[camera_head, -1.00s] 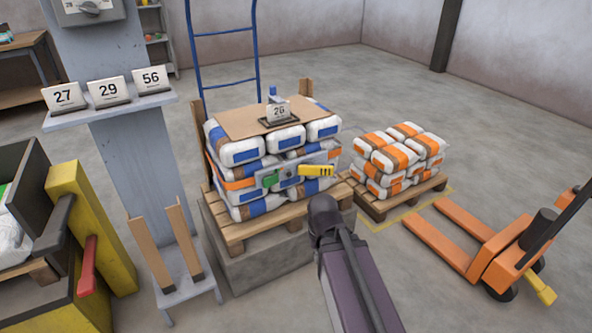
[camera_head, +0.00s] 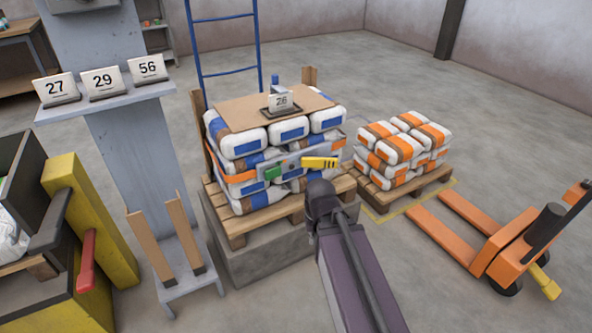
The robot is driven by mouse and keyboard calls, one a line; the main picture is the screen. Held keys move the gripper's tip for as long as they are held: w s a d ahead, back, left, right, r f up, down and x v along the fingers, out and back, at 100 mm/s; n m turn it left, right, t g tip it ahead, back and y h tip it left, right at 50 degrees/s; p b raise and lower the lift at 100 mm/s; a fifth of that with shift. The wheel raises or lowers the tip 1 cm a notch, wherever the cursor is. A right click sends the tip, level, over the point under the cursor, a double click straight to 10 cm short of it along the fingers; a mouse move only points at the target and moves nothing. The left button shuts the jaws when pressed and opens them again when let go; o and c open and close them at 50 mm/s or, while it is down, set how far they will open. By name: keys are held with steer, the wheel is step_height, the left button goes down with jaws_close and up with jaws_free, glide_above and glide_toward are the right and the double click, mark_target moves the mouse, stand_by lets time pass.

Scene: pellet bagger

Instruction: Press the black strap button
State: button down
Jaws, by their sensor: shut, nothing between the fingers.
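A grey strap device (camera_head: 293,168) sits on the front of the stacked blue-and-white bags, on the orange strap (camera_head: 241,177). It has a green square part (camera_head: 273,173) at its left and a yellow piece with black marks (camera_head: 320,163) at its right. I cannot make out a separate black button at this size. My arm reaches up from the bottom of the picture, and its dark end lies just below the yellow piece in the picture. My gripper's fingers do not show; the arm's dark end may hide them. I cannot tell any contact with the device.
The bag stack stands on a wooden pallet (camera_head: 236,225) on a grey block (camera_head: 265,262). A number 26 card (camera_head: 281,101) stands on top. Orange-and-white bags (camera_head: 402,150) and an orange pallet jack (camera_head: 500,245) are at right. A grey post with number cards (camera_head: 103,82) is at left.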

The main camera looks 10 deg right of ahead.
steer(key=w+d+r+m+t+y, duration=0.1)
steer(key=w+d+r+m+t, duration=0.1)
steer(key=w+r+m+t, duration=0.2)
steer(key=w+d+r+m+t+y+b, duration=0.1)
steer(key=w+d+r+m+t+y, duration=0.1)
steer(key=w+r+m+t, duration=0.2)
steer(key=w+m+t, duration=0.3)
steer(key=w+m, duration=0.3)
steer(key=w, duration=0.2)
steer(key=shift+w, duration=0.2)
steer(key=b, duration=0.5)
glide_toward(292, 169)
step_height(292, 169, down, 4)
steer(key=w, duration=0.3)
steer(key=w+a, duration=0.1)
steer(key=w, duration=0.1)
steer(key=shift+a+r, duration=0.1)
steer(key=shift+r, duration=0.1)
steer(key=shift+w+a, duration=0.2)
steer(key=shift+w, duration=0.3)
